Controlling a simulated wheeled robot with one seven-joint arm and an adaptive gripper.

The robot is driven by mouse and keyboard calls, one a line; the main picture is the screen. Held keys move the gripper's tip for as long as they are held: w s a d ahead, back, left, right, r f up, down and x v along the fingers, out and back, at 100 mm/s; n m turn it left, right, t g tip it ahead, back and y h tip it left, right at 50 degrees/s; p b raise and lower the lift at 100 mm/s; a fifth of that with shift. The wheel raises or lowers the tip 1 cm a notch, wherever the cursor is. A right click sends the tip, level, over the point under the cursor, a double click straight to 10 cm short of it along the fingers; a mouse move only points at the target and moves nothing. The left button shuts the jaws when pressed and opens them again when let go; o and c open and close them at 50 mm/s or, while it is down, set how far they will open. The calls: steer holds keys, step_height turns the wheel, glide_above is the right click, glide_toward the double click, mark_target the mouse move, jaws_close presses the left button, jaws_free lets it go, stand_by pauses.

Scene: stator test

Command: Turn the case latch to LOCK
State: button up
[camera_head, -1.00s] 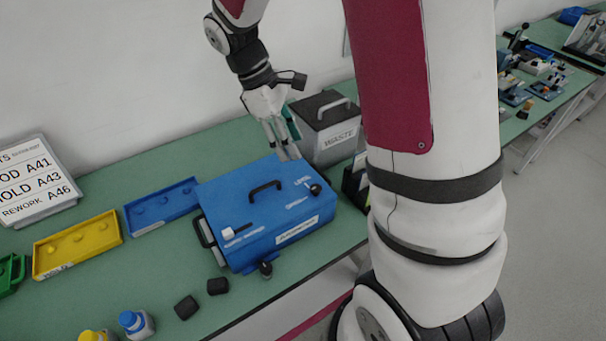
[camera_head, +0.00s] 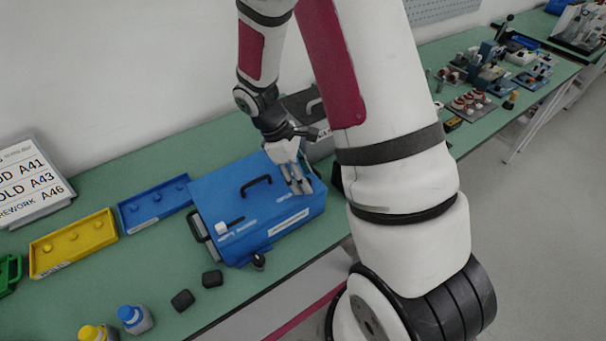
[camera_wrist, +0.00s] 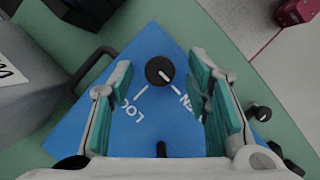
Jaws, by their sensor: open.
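The blue case (camera_head: 270,203) lies on the green bench, with its black handle on top. Its round black latch knob (camera_wrist: 159,70) shows in the wrist view, with a short white mark pointing to the lower right. White lettering beginning "LOC" (camera_wrist: 129,108) is on the lower left of the knob. A second, partly hidden label (camera_wrist: 187,104) is on the lower right. My gripper (camera_head: 301,188) is over the right end of the case and hides the knob in the head view. Its teal-padded fingers are open, one on each side of the knob in the wrist view, with nothing between them seen gripped.
The grey waste bin (camera_head: 299,103) stands close behind the case, partly hidden by my arm. A white slider (camera_head: 229,223) is at the case's left end, and a black knob (camera_head: 258,260) is at its front. Blue (camera_head: 157,203) and yellow (camera_head: 73,243) trays lie to the left.

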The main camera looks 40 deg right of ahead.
jaws_close()
steer(key=shift+m, duration=0.4)
steer(key=m, duration=0.2)
steer(key=m+g+y, duration=0.1)
steer(key=m, duration=0.1)
steer(key=shift+w+d+y+b, duration=0.15)
steer(key=shift+y+b, duration=0.15)
steer(key=shift+b, duration=0.1)
steer(key=m, duration=0.2)
steer(key=m+y, duration=0.1)
steer(key=m, duration=0.1)
steer(key=shift+d+y, duration=0.15)
steer(key=shift+y, duration=0.15)
steer(key=m+y, duration=0.1)
steer(key=m, duration=0.4)
steer(key=shift+d+y+b, duration=0.15)
steer(key=shift+y+b, duration=0.2)
steer(key=shift+y, duration=0.05)
steer(key=shift+d+m+t+y, duration=0.1)
steer(key=shift+m+t+y, duration=0.45)
steer(key=shift+m, duration=1.45)
steer(key=shift+y, duration=0.25)
